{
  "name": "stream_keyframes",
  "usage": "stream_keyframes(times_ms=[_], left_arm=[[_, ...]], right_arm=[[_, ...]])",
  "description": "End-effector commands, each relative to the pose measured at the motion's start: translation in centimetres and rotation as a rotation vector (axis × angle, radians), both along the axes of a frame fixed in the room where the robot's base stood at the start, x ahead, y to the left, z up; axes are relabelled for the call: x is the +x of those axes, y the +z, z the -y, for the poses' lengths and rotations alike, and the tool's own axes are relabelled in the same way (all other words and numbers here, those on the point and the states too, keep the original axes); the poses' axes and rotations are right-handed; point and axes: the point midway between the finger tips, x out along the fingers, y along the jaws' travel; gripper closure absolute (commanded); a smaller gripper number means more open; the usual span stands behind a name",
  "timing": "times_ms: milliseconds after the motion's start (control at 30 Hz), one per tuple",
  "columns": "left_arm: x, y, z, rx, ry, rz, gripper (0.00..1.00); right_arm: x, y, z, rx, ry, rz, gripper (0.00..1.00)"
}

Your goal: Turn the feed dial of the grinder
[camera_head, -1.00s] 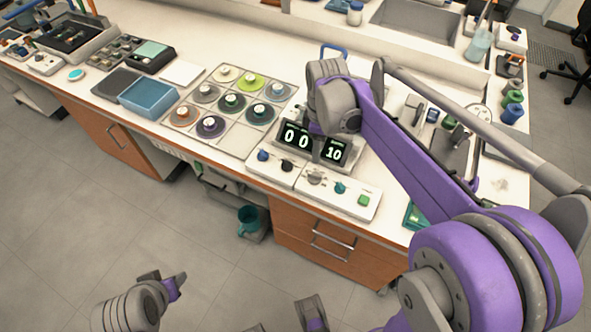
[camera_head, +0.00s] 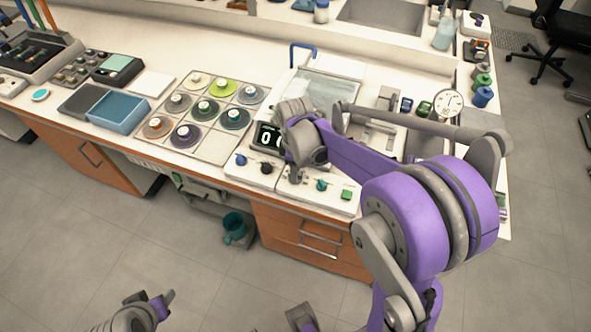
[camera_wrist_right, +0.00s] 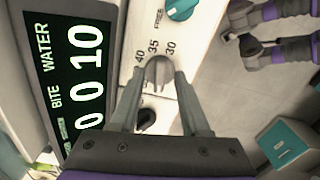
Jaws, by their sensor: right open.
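The grinder's front panel (camera_head: 330,201) shows in the head view at the bench's front edge. In the right wrist view a grey dial (camera_wrist_right: 158,71), with the numbers 30, 35 and 40 beside it, sits between my right fingertips (camera_wrist_right: 160,80). The fingers are apart, one on each side of the dial; I cannot tell whether they touch it. In the head view my right gripper (camera_head: 296,174) points down at the panel and hides the dial. My left gripper (camera_head: 163,304) is low at the left, away from the bench; its jaw opening is unclear.
A teal dial (camera_head: 321,185) and a green button (camera_head: 346,195) are right of the gripper. A blue knob (camera_head: 241,159) and a black knob (camera_head: 267,168) are left. A tray of discs (camera_head: 218,147) stands further left.

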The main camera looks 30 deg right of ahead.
Motion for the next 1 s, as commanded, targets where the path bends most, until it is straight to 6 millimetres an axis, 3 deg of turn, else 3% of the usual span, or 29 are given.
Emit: stream_keyframes(times_ms=[167, 433, 1000], left_arm=[[0.00, 0.01, 0.00, 0.000, 0.000, 0.000, 0.50], [0.00, 0.01, 0.00, 0.000, 0.000, 0.000, 0.50], [-0.02, -0.13, 0.00, 0.000, 0.000, -0.001, 0.50]], right_arm=[[0.01, 0.01, 0.00, 0.000, 0.000, 0.000, 0.54], [0.01, 0.03, 0.00, 0.000, 0.000, 0.000, 1.00], [0.01, 0.02, 0.01, 0.000, -0.058, 0.000, 1.00]])
